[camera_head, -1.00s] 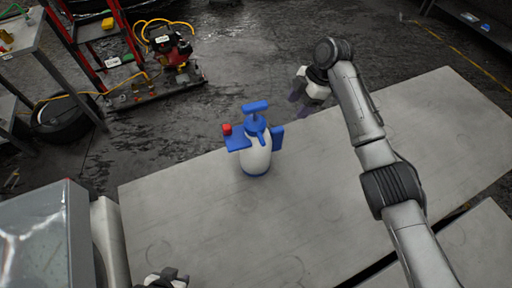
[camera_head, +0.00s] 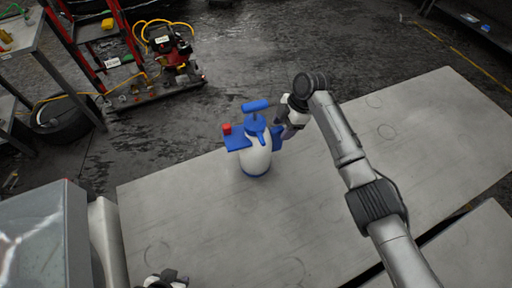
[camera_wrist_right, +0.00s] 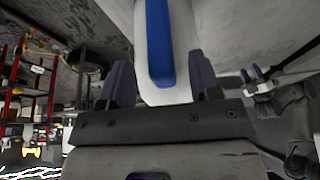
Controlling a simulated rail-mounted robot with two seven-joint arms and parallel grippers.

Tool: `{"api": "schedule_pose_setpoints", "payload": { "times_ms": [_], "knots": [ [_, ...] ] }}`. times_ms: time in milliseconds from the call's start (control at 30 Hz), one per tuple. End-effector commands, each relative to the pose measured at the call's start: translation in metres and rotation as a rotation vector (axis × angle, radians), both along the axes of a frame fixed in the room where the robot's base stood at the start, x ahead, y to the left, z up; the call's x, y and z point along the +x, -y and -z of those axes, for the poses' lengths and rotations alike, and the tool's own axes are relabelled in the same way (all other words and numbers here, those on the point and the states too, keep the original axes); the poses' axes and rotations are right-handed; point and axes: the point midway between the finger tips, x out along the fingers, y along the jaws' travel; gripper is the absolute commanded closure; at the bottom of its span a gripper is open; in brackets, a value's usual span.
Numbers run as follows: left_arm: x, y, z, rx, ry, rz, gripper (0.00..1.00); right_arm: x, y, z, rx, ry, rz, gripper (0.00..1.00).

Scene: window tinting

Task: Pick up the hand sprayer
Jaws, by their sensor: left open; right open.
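The hand sprayer (camera_head: 256,155) stands upright on the grey table (camera_head: 400,140) in the head view. It has a white body, a blue top with a T-shaped pump handle, a blue base and a red knob on its left. My right gripper (camera_head: 287,133) is at the sprayer's right side, by its blue handle. In the right wrist view the sprayer (camera_wrist_right: 180,70), white with a blue strip, lies between the two open purple fingers of my right gripper (camera_wrist_right: 162,85). My left gripper (camera_head: 166,279) is low at the bottom edge of the head view, away from the sprayer, open and partly cut off.
A red-and-black machine with a yellow hose (camera_head: 170,50) stands on the floor behind. A tire (camera_head: 62,118) and a shelf rack (camera_head: 100,45) are at the left.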

Motion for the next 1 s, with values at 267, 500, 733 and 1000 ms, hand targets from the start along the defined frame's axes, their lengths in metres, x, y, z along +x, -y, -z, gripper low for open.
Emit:
{"api": "schedule_pose_setpoints", "payload": {
  "times_ms": [267,500,733,1000],
  "knots": [
    [0.0,0.001,0.005,-0.002,0.0,-0.001,0.57,-0.006,-0.013,0.033,-0.002,-0.002,-0.001,0.43],
    [0.0,0.003,0.004,-0.011,-0.001,-0.007,0.57,-0.006,-0.014,0.035,-0.001,0.0,0.0,0.43],
    [0.0,0.004,0.004,-0.015,0.0,-0.009,0.57,-0.006,-0.014,0.034,-0.001,-0.001,0.0,0.64],
    [0.0,0.003,0.004,-0.011,0.0,-0.007,0.57,-0.006,-0.014,0.034,-0.001,-0.001,0.0,0.89]
  ]
}}
